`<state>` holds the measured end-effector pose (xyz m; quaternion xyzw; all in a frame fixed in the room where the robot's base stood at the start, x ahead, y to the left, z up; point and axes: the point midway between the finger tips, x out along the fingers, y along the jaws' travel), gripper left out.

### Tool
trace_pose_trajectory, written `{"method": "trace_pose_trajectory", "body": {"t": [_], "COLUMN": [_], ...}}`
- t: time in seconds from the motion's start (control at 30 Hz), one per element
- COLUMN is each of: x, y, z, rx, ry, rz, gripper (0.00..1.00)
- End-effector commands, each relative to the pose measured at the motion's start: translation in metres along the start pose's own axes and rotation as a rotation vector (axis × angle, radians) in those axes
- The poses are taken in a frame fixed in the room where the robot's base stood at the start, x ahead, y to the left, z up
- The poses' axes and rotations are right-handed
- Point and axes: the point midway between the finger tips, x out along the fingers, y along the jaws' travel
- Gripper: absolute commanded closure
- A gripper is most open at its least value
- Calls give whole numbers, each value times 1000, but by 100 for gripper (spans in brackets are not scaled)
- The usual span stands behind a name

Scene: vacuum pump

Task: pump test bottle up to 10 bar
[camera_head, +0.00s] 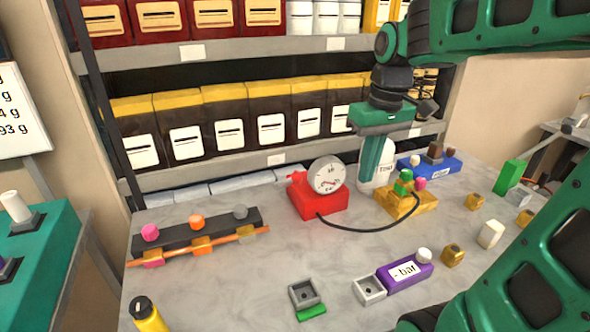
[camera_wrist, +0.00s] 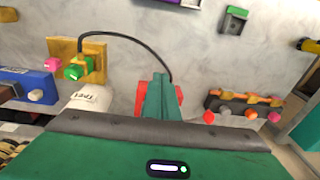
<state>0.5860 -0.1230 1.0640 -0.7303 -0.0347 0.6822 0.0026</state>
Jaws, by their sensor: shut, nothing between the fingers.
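The white test bottle (camera_head: 384,178), with a TEST label, stands behind the yellow block and beside my gripper. In the wrist view the bottle (camera_wrist: 92,97) is partly cut off by my gripper body. My gripper (camera_head: 367,188) points down with its green fingers together and empty, between the gauge and the bottle. A round white gauge (camera_head: 328,175) sits on a red base (camera_head: 318,205). A black hose (camera_head: 365,230) runs from the red base to the yellow block (camera_head: 408,205), which carries a green knob (camera_head: 403,186) and a pink knob (camera_head: 420,184). The gauge reading is too small to tell.
A purple box (camera_head: 408,274) marked "- bar" with a white knob lies at front right. A blue box (camera_head: 440,164) stands at the back right. A dark rail (camera_head: 180,235) with coloured knobs is at left. Small blocks lie at right.

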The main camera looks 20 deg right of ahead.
Motion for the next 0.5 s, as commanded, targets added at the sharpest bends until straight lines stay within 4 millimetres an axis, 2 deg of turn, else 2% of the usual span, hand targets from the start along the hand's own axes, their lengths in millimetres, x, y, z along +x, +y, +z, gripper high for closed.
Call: {"method": "trace_pose_trajectory", "body": {"t": [0.03,0.2,0.33,0.5], "x": [-10,-36,-50,-59], "y": [-12,-58,-90,-115], "z": [-30,-109,-151,-180], "rx": [-102,-453,-677,-850], "ry": [7,30,47,61], "rz": [-8,-40,-58,-70], "gripper": [100,100,100,100]}}
